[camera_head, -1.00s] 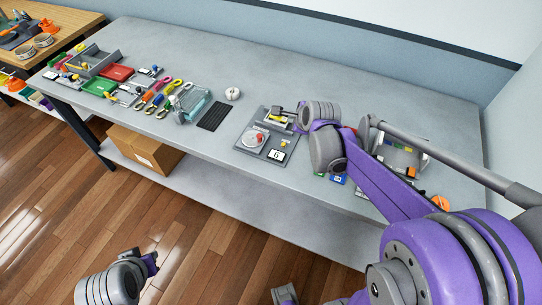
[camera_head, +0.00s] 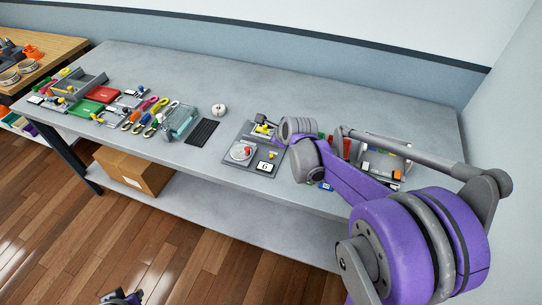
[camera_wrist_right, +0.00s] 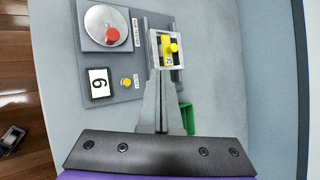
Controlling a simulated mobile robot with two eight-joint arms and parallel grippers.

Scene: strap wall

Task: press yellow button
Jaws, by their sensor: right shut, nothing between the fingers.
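A grey panel (camera_head: 238,163) lies on the table and also shows in the right wrist view (camera_wrist_right: 120,95). On it are a small round yellow button (camera_wrist_right: 126,83), a round disc with a red knob (camera_wrist_right: 112,34), and a card reading 6 (camera_wrist_right: 101,83). At its right edge is a pale-framed box (camera_wrist_right: 155,63) with a yellow part (camera_wrist_right: 170,47) inside. My right gripper (camera_head: 262,118) is shut and empty; in the wrist view its fingertips (camera_wrist_right: 165,70) overlap the box's near edge. Whether they touch is unclear. Part of my left arm shows at the bottom of the head view.
A black ridged pad (camera_head: 203,132) and a white round object (camera_head: 219,110) lie left of the panel. Tools and trays fill the table's left end. A green object (camera_wrist_right: 187,118) is right of my fingers. Bare table (camera_head: 300,95) lies behind the panel.

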